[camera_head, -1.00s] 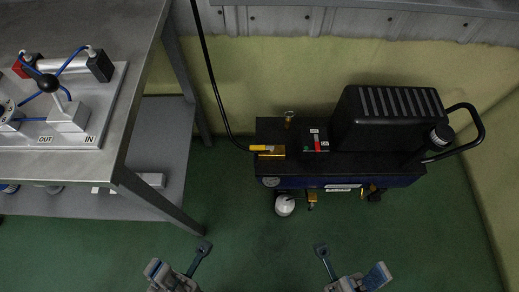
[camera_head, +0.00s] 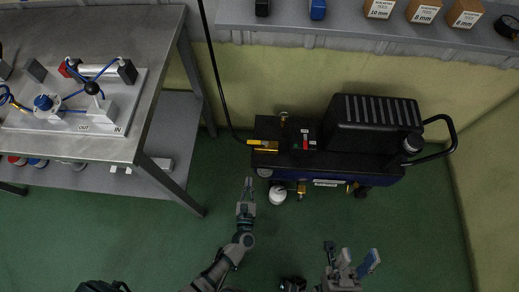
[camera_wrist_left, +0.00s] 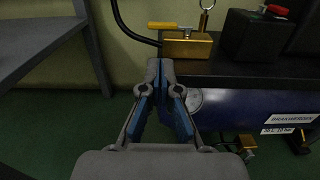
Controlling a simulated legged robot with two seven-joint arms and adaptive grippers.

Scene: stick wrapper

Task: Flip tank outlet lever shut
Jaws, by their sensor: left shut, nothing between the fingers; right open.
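The yellow outlet lever (camera_head: 257,142) lies flat along the top of the brass valve block (camera_head: 265,150) at the left end of the compressor. In the left wrist view the lever (camera_wrist_left: 166,26) points left, with the brass block (camera_wrist_left: 188,46) under it. My left gripper (camera_head: 247,183) is shut and empty, in front of and below the valve, apart from it. In the left wrist view its closed fingertips (camera_wrist_left: 160,66) point towards the compressor's left end, below and slightly left of the block. My right gripper (camera_head: 351,258) is open and empty at the bottom of the head view.
The compressor (camera_head: 330,170) has a blue tank, black motor cover (camera_head: 372,122) and red switch (camera_head: 306,144). A black hose (camera_head: 215,75) runs down to the valve. A metal workbench (camera_head: 150,95) stands left. Green floor (camera_head: 190,235) is clear in front.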

